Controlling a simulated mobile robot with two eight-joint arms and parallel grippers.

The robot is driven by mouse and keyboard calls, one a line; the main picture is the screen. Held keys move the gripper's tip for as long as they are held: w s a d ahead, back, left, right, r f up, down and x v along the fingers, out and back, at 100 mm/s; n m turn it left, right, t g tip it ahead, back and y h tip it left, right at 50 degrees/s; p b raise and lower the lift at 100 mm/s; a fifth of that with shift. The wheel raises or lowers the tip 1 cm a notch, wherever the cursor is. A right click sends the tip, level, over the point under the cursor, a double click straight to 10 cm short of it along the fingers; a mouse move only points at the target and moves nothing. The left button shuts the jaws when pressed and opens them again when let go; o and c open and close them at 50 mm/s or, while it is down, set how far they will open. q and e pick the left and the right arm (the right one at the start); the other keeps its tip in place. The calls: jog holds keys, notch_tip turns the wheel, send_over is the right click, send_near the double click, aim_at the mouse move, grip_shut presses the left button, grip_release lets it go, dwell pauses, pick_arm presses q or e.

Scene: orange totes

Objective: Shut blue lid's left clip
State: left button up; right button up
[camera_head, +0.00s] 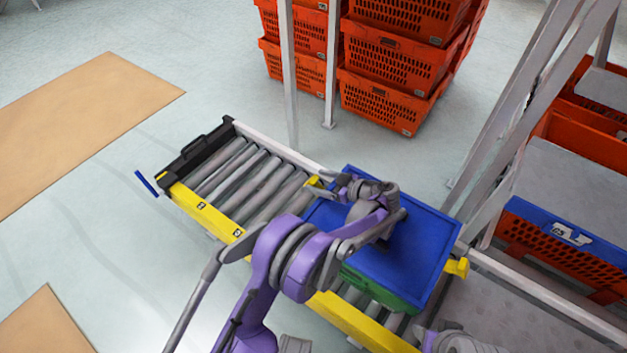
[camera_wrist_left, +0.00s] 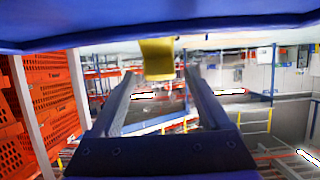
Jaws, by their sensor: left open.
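The blue lid (camera_head: 415,250) lies on a green tote (camera_head: 385,290) on the roller conveyor. Its yellow left clip (camera_head: 315,186) sticks out at the lid's left edge. A second yellow clip (camera_head: 457,267) sticks out at the right edge. My left gripper (camera_head: 328,183) is at the left clip, and my purple arm covers part of the lid. In the left wrist view the lid (camera_wrist_left: 160,22) spans the top, and the yellow clip (camera_wrist_left: 157,60) shows between the open fingers (camera_wrist_left: 160,74). I cannot tell whether they touch it. My right gripper's fingers are not visible.
The conveyor's yellow rail (camera_head: 215,222) runs along the near side. Its rollers (camera_head: 250,185) are bare left of the tote. Grey posts (camera_head: 331,60) stand behind the conveyor. Stacked orange totes (camera_head: 390,80) are at the back, more totes (camera_head: 560,250) at the right.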

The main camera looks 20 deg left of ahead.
pick_arm(q)
jog(key=shift+x, duration=1.3)
grip_shut()
